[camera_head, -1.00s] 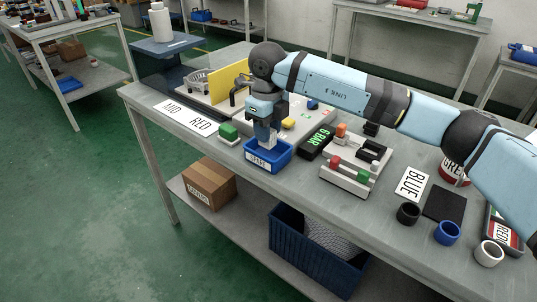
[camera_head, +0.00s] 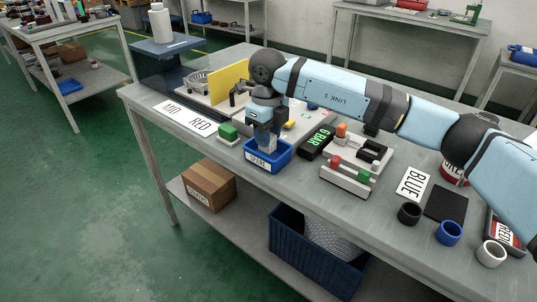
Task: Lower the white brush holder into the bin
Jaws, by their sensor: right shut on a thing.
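My right gripper (camera_head: 266,145) points down over the blue bin (camera_head: 283,161), its fingertips at or just inside the bin's rim. The bin stands near the table's front edge and has a white label reading SPARE. The gripper is shut on a small pale piece, which I take to be the white brush holder. The fingers and the bin walls hide most of it, so I cannot tell whether it touches the bin floor. My left gripper is not in view.
A green block (camera_head: 228,132) on a pale base stands just left of the bin. A black display reading 6 BAR (camera_head: 318,141) and a pale fixture (camera_head: 347,179) with coloured parts stand to the right. Black, blue and white rings (camera_head: 490,254) lie at the right front.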

